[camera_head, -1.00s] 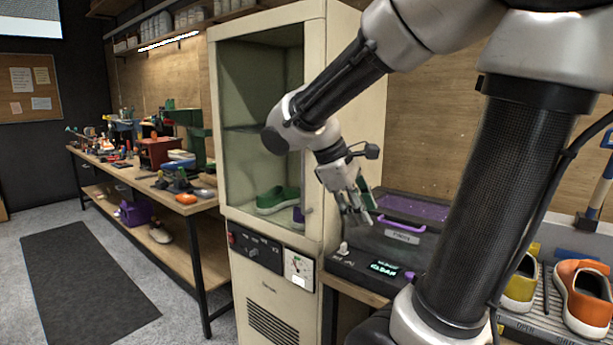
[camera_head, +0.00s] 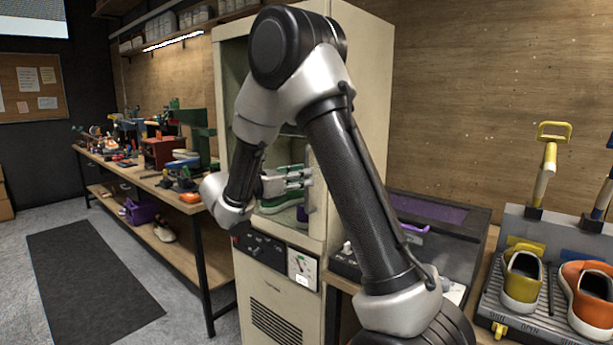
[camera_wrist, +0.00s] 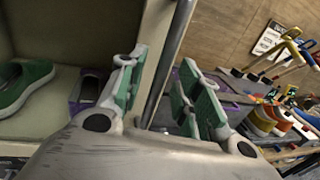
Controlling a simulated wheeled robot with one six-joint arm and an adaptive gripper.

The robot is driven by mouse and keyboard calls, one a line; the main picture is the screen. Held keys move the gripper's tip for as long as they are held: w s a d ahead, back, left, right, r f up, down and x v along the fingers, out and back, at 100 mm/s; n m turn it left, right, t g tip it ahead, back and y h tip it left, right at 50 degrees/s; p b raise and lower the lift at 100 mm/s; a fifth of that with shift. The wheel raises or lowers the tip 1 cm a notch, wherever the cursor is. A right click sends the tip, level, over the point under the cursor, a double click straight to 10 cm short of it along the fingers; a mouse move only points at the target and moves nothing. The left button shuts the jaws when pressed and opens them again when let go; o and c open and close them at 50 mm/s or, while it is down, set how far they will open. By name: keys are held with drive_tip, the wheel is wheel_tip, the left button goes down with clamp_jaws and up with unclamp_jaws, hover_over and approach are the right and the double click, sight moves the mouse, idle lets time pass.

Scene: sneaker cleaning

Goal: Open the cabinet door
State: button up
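The cream cabinet (camera_head: 376,95) stands in the middle of the head view, with a glazed front door (camera_head: 222,110) that looks closed. My gripper (camera_head: 306,177) is in front of the door near its right edge, with its fingers pointing right. In the wrist view my gripper (camera_wrist: 155,95) is open, its green-padded fingers apart. A dark vertical bar (camera_wrist: 167,60) beside the cream frame runs between the fingers; I cannot tell whether either finger touches it. A green shoe (camera_wrist: 25,88) is behind the glass; it also shows in the head view (camera_head: 280,204).
A dark case with a purple lid panel (camera_head: 428,209) stands right of the cabinet. Farther right is a rack with a yellow shoe (camera_head: 522,281) and an orange shoe (camera_head: 590,295). A workbench (camera_head: 165,182) with tools lies left. The floor mat (camera_head: 85,280) area is clear.

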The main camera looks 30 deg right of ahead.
drive_tip(key=shift+w+d, duration=0.15)
drive_tip(key=shift+d, duration=0.9)
clamp_jaws()
